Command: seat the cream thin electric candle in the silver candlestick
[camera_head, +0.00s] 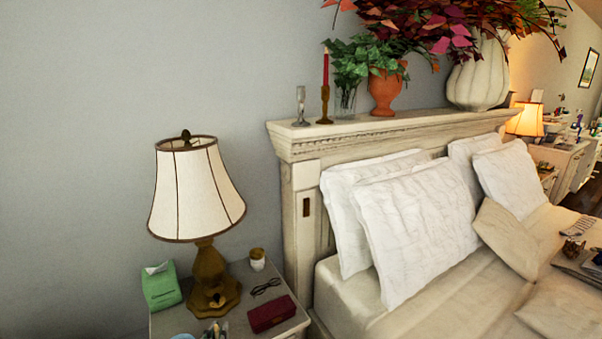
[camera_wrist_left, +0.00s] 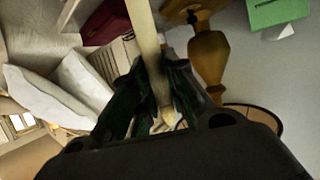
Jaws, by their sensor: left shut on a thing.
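The silver candlestick (camera_head: 301,106) stands upright and empty at the left end of the headboard's top ledge in the head view. In the left wrist view, my left gripper (camera_wrist_left: 161,92) is shut on the cream thin candle (camera_wrist_left: 146,32). The candle runs from the top edge of that view down between the dark fingers, and its lower part shows behind them. The candle is apart from the candlestick, which is not in the wrist view. I cannot make out the candle in the head view. My right gripper is not in view.
A brass candlestick with a red candle (camera_head: 325,72) stands just right of the silver one, with a glass vase (camera_head: 346,101) and terracotta urn (camera_head: 385,92) beyond. The nightstand below holds a lamp (camera_head: 197,190), a green tissue box (camera_head: 160,286), a red box (camera_head: 271,314) and glasses.

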